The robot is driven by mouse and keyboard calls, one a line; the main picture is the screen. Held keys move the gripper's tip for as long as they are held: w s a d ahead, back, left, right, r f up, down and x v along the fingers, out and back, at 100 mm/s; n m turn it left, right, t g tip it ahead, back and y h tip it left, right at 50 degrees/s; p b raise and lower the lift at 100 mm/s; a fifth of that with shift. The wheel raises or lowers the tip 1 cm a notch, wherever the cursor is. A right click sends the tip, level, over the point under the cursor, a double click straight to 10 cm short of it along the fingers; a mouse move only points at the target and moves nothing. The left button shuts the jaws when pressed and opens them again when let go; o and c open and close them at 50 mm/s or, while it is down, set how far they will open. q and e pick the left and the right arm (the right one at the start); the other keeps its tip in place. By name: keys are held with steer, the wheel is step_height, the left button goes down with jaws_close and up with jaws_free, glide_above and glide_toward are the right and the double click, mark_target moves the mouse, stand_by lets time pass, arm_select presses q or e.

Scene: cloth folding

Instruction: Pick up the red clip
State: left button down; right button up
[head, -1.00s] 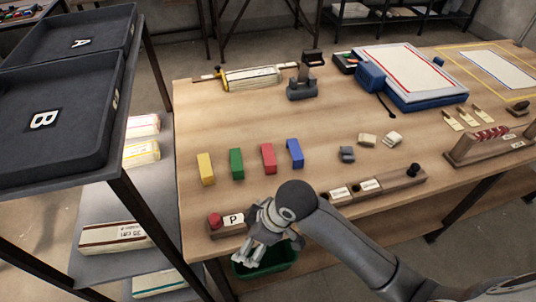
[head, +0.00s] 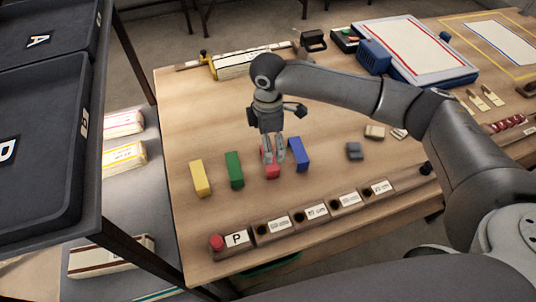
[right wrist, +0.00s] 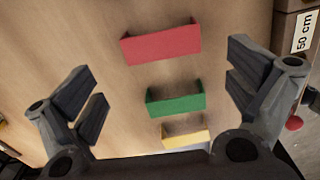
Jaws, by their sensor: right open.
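The red clip (head: 272,171) stands on the wooden table between the green clip (head: 234,169) and the blue clip (head: 299,155). In the head view my right gripper (head: 273,160) is over the red clip and hides much of it. In the right wrist view the red clip (right wrist: 162,45) lies ahead, between the lines of the two spread fingers, with the green clip (right wrist: 176,99) and yellow clip (right wrist: 184,136) nearer. My right gripper is open and empty. Contact with the red clip cannot be told. My left gripper is not in view.
A yellow clip (head: 200,178) stands at the row's left end. A wooden strip with labels and a red button (head: 216,242) runs along the front edge. A small grey block (head: 354,151) lies to the right. Dark trays (head: 45,130) stand at the left.

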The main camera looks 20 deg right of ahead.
step_height(320, 180, down, 2)
steer(key=shift+s+f, duration=0.1)
step_height(320, 180, down, 5)
steer(key=shift+a+r+p, duration=0.1)
steer(key=shift+a+p, duration=0.05)
steer(key=shift+p, duration=0.55)
steer(key=shift+f, duration=0.45)
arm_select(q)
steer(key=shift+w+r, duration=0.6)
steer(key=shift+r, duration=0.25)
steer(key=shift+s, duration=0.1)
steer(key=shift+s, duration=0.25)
arm_select(e)
steer(key=c, duration=0.5)
